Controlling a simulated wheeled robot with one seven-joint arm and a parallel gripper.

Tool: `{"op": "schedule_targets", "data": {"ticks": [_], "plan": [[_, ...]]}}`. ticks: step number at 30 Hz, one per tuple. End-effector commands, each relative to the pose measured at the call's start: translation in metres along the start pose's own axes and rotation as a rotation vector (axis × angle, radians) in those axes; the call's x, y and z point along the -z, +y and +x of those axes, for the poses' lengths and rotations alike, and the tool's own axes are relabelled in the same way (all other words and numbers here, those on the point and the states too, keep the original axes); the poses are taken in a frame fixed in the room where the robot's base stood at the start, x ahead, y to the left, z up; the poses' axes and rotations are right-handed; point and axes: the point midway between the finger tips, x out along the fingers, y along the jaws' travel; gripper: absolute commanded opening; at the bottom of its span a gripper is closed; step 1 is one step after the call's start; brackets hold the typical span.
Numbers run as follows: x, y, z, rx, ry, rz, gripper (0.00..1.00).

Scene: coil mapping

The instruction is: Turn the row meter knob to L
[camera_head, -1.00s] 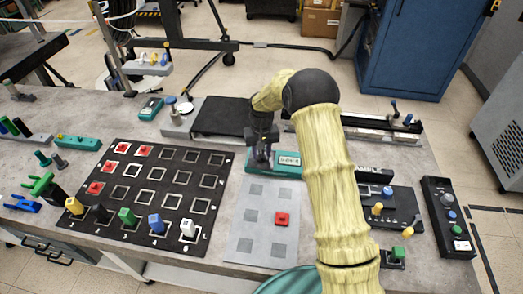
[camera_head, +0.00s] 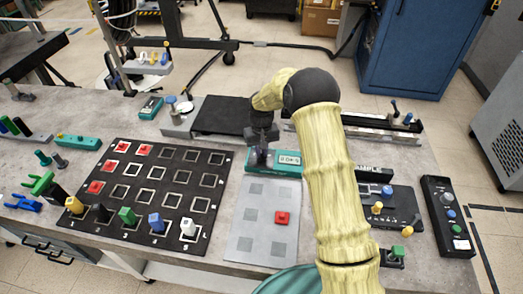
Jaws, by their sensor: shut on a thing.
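The row meter (camera_head: 286,170) is a teal box with a small pale display, on the bench behind the grey tray with square pads. The display shows small dark characters that I cannot read surely. My gripper (camera_head: 259,156) points down over the left end of the meter and is shut on its knob. The knob itself is hidden by the fingers, so I cannot tell its setting. My yellow arm comes in from the right front and covers part of the bench beside the meter.
A black board (camera_head: 150,190) with square cells, several red blocks and coloured pegs along its front edge lies at left. The grey tray (camera_head: 262,235) bears one red block (camera_head: 282,218). A black platform (camera_head: 222,115) stands behind the gripper. Control boxes (camera_head: 447,215) stand at right.

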Motion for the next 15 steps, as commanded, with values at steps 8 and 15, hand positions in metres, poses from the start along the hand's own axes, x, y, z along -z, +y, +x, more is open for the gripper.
{"op": "schedule_targets", "data": {"ticks": [8, 15], "plan": [[0.001, -0.0001, -0.002, 0.0, 0.003, -0.189, 0.0], [0.0012, 0.0002, -0.0021, 0.0, 0.004, -0.383, 0.0]]}}
